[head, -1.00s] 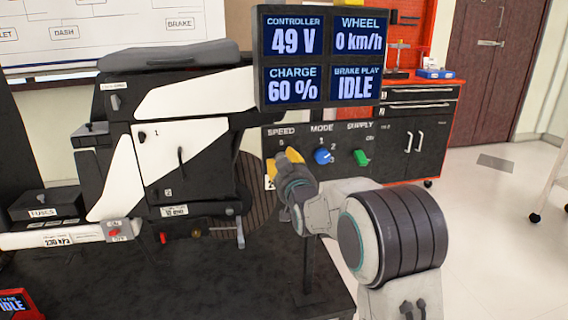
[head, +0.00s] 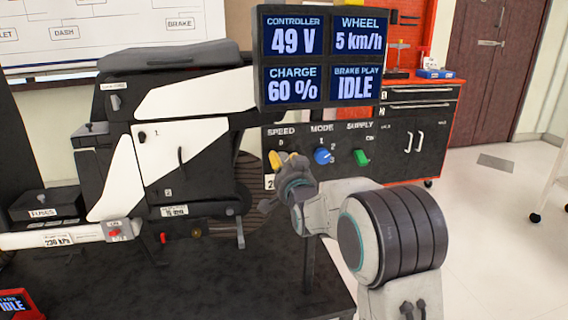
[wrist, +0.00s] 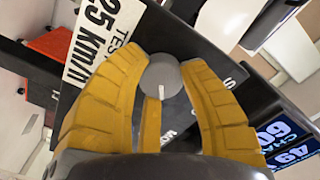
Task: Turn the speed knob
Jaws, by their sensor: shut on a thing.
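The speed knob (wrist: 163,76) is a grey round knob with a white pointer line, in the wrist view between my two yellow fingers. My gripper (wrist: 165,68) is shut on it, one finger on each side. In the head view my gripper (head: 281,162) is at the panel just below the SPEED label (head: 281,132), and it hides the knob there. The display (head: 319,55) above reads controller 49 V, wheel 5 km/h, charge 60 %, brake play IDLE.
The blue mode knob (head: 323,156) and the green supply switch (head: 361,157) sit close to the right on the same panel. A white card reading TEST 25 km/h (wrist: 100,38) is beside the knob. The black and white scooter body (head: 170,150) stands left.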

